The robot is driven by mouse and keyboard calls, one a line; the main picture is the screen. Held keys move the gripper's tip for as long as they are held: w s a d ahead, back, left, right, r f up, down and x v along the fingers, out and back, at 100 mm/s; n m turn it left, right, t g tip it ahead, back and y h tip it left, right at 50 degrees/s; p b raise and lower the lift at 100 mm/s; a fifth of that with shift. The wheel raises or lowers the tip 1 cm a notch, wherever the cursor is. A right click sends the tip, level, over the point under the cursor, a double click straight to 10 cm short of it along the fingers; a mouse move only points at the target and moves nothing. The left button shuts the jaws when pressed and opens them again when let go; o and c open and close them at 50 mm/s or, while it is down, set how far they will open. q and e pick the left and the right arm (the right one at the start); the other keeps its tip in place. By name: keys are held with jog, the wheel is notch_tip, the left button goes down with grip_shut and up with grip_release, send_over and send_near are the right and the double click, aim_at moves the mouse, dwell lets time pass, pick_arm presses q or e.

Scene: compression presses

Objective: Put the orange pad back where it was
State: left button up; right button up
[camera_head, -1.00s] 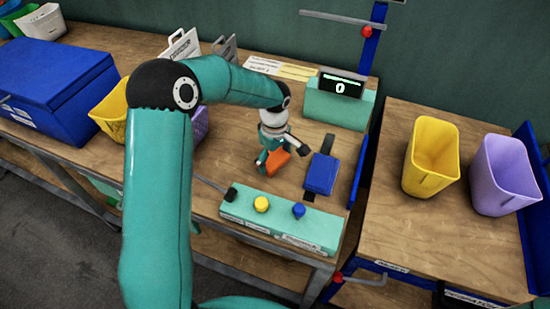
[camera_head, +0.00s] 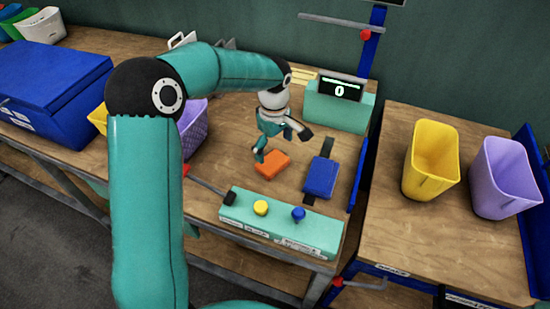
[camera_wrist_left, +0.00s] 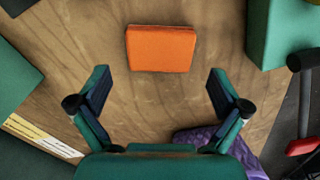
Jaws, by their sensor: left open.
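The orange pad (camera_head: 271,165) lies flat on the wooden table, left of the blue pad (camera_head: 321,177) and behind the green button box. My left gripper (camera_head: 281,146) is open and empty just above and behind the orange pad. In the left wrist view the orange pad (camera_wrist_left: 161,49) lies on bare wood beyond the open fingertips (camera_wrist_left: 159,79), apart from them. My right gripper does not show.
The green button box (camera_head: 282,222) has a yellow and a blue knob. A green counter unit (camera_head: 339,108) reading 0 stands behind. Yellow (camera_head: 431,157) and purple (camera_head: 505,176) bins stand on the right table. A purple basket (camera_head: 193,126) is left of my gripper.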

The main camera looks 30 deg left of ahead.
aim_at(274, 163)
pick_arm(q)
notch_tip(274, 163, up, 6)
jog(key=shift+f, duration=0.15)
dwell(0.6)
